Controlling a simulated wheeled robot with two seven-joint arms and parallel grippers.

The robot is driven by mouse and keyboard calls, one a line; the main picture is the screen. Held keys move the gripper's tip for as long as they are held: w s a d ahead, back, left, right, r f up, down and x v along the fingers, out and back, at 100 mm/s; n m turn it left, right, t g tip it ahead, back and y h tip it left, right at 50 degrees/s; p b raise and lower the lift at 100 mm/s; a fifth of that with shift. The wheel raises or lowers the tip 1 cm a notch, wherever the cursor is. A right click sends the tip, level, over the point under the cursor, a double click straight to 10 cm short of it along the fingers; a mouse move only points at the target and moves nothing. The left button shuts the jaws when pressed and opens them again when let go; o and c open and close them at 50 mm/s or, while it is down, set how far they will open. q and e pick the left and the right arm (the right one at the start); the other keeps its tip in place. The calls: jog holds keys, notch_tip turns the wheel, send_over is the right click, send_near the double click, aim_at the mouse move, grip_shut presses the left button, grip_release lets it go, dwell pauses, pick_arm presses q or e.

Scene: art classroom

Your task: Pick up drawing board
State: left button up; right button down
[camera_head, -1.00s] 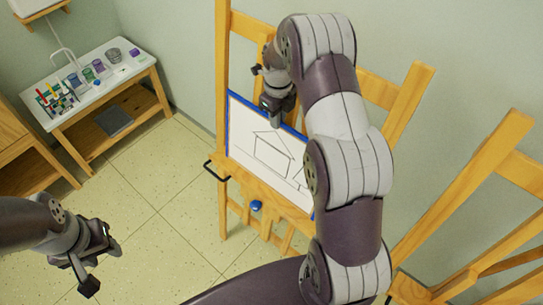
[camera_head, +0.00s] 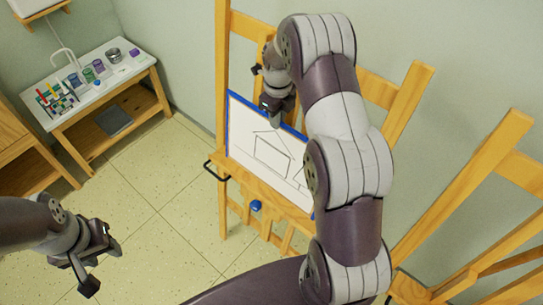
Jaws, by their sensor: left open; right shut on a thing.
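The drawing board (camera_head: 250,139) is white with a blue edge and a line drawing of a house. It leans upright on the ledge of a wooden easel (camera_head: 222,60) in the middle of the view. My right gripper (camera_head: 277,113) is at the board's top edge and shut on it; my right arm hides the fingertips in part and the board's right side. My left gripper (camera_head: 98,265) is open and empty at the lower left, above the floor and well away from the board.
A second wooden easel (camera_head: 487,150) stands at the right. A sink table (camera_head: 128,70) with jars and a rack of colored tubes is at the back left, beside a wooden cabinet (camera_head: 20,150). The tiled floor (camera_head: 150,180) between is clear.

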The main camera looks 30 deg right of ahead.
jog(key=shift+w, duration=0.1)
notch_tip(320, 180, up, 3)
jog(key=shift+w+d+r+b, duration=0.1)
jog(key=shift+r+b, duration=0.1)
jog(key=shift+b, duration=0.65)
notch_tip(320, 180, up, 7)
jog(key=p, duration=0.4)
jog(key=shift+f, duration=0.15)
jog(key=shift+s+f, duration=0.1)
jog(key=shift+s, duration=0.1)
